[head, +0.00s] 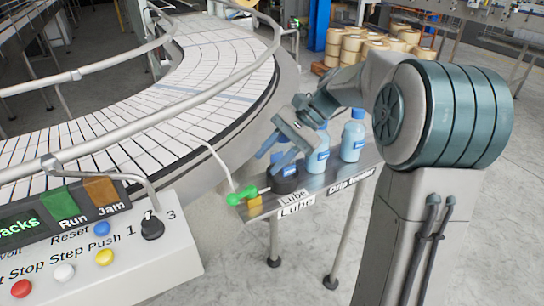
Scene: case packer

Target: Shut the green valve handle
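The green valve handle (241,195) is at the left end of a small metal shelf (322,184), beside a yellow block (254,201). The gripper appears apart from the handle. It partly hides the dark round part and the bottles behind it.
Blue bottles (352,137) stand on the shelf, close to my gripper. A curved conveyor (180,105) with metal rails lies behind and left. A control panel (95,250) with buttons and a switch is at front left.

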